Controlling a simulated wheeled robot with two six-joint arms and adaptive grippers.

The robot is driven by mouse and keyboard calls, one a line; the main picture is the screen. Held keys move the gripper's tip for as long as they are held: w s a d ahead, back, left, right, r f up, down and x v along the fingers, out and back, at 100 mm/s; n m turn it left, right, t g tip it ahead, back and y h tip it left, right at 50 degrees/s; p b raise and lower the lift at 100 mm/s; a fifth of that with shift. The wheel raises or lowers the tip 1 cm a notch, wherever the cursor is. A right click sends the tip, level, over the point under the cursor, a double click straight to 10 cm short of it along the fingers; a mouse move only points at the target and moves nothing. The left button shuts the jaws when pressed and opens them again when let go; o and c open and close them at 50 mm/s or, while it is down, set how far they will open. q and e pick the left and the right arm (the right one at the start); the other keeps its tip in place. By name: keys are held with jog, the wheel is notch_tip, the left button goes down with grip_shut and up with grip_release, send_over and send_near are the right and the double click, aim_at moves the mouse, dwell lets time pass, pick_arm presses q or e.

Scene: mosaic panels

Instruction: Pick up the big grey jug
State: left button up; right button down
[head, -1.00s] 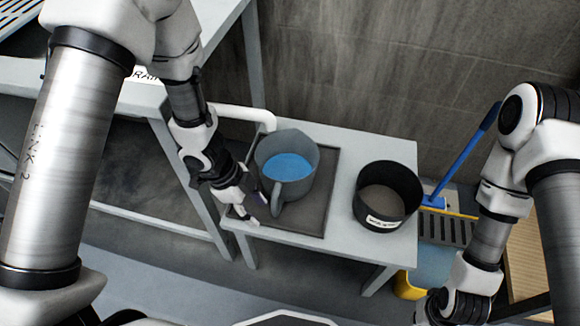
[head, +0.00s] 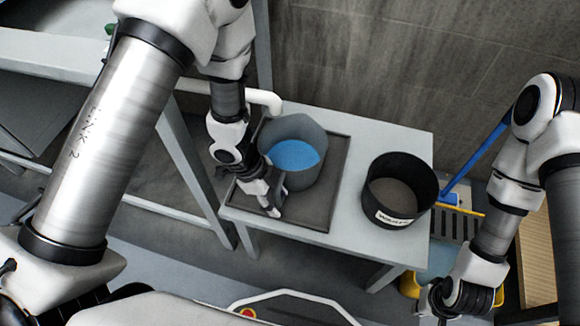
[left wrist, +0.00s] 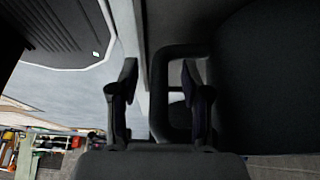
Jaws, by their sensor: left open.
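The big grey jug (head: 312,135), with blue inside, stands upright on a dark tray (head: 318,212) on a small light table. My left gripper (head: 274,202) is at its near side and hides the handle in the head view. In the left wrist view the jug's dark body (left wrist: 268,80) fills the right side. Its looped handle (left wrist: 160,105) lies between the open fingers of my left gripper (left wrist: 158,75), with the right finger over the loop's opening. I cannot tell whether they touch. My right gripper (head: 448,303) is low at the right, its fingers unclear.
A black pot (head: 398,215) with a white label stands on the table (head: 350,245), right of the jug. A white pipe (head: 264,99) is close behind my left gripper's arm. A grey wall (head: 370,70) rises behind. A blue-handled tool (head: 480,158) leans at the right.

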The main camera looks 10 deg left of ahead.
pick_arm(q)
grip_shut()
jog(key=shift+r, duration=0.1)
jog(key=shift+r, duration=0.1)
